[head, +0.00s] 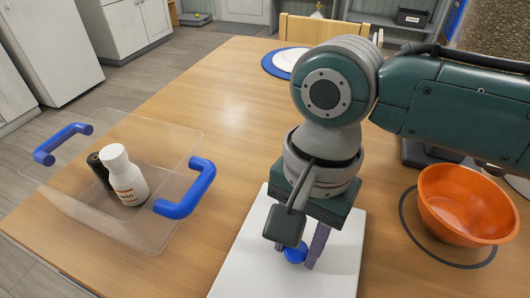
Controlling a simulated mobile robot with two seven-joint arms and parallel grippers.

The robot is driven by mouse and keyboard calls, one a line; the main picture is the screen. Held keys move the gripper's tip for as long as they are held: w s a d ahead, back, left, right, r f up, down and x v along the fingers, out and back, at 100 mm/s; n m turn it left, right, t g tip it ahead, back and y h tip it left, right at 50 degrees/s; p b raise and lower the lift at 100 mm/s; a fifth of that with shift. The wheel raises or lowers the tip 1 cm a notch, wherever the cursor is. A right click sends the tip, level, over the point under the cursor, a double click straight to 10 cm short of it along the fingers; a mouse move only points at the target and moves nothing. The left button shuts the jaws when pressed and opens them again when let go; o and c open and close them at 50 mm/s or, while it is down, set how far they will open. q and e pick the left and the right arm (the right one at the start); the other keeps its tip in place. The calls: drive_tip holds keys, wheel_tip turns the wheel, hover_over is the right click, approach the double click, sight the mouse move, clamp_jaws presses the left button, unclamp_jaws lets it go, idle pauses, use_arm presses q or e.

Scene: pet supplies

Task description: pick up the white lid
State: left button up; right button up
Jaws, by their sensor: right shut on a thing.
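The white lid (335,265) is a flat rectangular panel at the bottom centre of the head view. A round blue knob (294,251) sits on it. My right gripper (298,250) points down over the lid, with its fingers shut on the knob. One finger and part of the knob are hidden behind the gripper. I cannot tell whether the lid rests on the table or is slightly raised. Its near edge runs out of the picture. My left gripper is not in view.
A clear bin (85,205) with blue handles stands at left on the wooden table (215,110), holding a white bottle (124,178) and a dark bottle (98,168). An orange bowl (465,205) is at right. A blue-rimmed white plate (285,61) lies far back.

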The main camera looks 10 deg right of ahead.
clamp_jaws()
